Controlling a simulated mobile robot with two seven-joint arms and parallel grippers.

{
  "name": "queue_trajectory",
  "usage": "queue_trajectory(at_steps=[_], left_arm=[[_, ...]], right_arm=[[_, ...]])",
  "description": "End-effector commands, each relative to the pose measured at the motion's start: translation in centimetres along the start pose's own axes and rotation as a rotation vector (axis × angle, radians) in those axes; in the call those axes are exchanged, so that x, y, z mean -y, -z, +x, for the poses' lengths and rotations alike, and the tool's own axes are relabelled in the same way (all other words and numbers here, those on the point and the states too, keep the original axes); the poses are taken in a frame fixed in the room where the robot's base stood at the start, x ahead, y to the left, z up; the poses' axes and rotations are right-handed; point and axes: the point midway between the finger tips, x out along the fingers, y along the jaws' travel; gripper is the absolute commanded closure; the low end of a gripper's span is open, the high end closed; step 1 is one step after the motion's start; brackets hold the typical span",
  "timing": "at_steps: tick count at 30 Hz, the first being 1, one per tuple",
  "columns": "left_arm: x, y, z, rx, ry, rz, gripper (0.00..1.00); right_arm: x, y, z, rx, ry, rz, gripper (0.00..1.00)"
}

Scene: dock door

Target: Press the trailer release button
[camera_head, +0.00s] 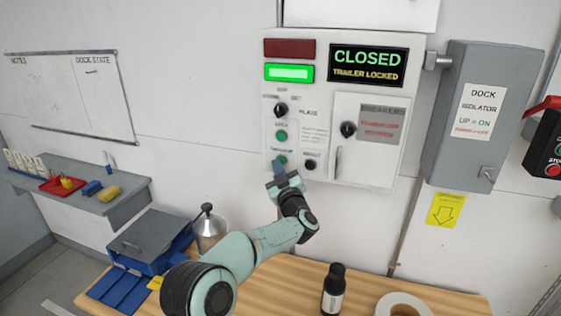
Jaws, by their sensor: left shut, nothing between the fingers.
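A white control panel (375,110) hangs on the wall. Its display (368,68) reads CLOSED and TRAILER LOCKED. A green indicator (289,73) is lit below a dark red one (289,48). A green button (281,135) has a label above it that looks like LOCK. A second green button (281,160) sits below it, its label too blurred to read surely. A black button (310,164) is to its right. My left gripper (279,168) is shut and empty, its tip at the lower green button and partly covering it. I cannot tell whether it touches. My right gripper is not in view.
A grey dock isolator box (464,118) with a red lever (541,106) is to the right. Below, a wooden table (280,283) holds a dark bottle (334,289) and a tape roll (402,304). A blue bin (150,243) and metal can (209,228) stand left.

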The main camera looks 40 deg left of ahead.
Motion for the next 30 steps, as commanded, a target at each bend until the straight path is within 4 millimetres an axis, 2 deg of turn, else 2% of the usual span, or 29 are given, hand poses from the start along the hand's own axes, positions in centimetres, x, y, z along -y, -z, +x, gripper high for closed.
queue_trajectory(at_steps=[30], left_arm=[[-0.29, -0.35, 0.55, 0.001, 0.000, 0.001, 1.00]], right_arm=[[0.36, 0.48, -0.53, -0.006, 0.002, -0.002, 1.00]])
